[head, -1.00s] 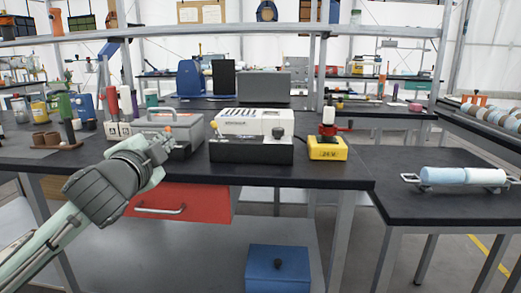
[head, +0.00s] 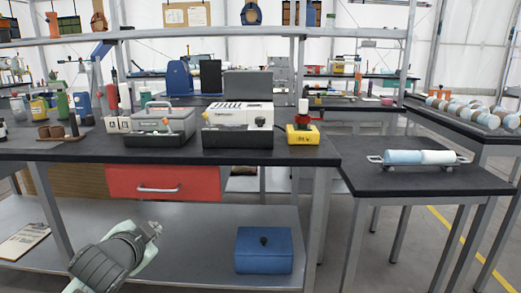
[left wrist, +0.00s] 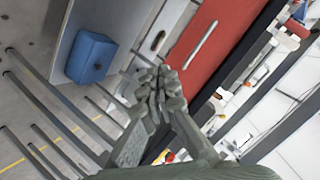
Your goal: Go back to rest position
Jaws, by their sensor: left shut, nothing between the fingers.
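My left gripper (head: 151,230) is low in the head view, in front of the workbench and below its black top. It also shows in the left wrist view (left wrist: 158,88), where its fingers are together with nothing between them. It is apart from the red drawer (head: 163,183), which lies above it in the head view and fills the upper middle of the left wrist view (left wrist: 200,50). My right gripper is not in either current view.
A blue box (head: 264,250) stands on the grey lower shelf (head: 200,218), right of my left gripper. A clipboard (head: 22,240) lies at the shelf's left. The black benchtop (head: 300,157) carries a grey toolbox (head: 160,125) and a white machine (head: 238,120). Floor shows at right.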

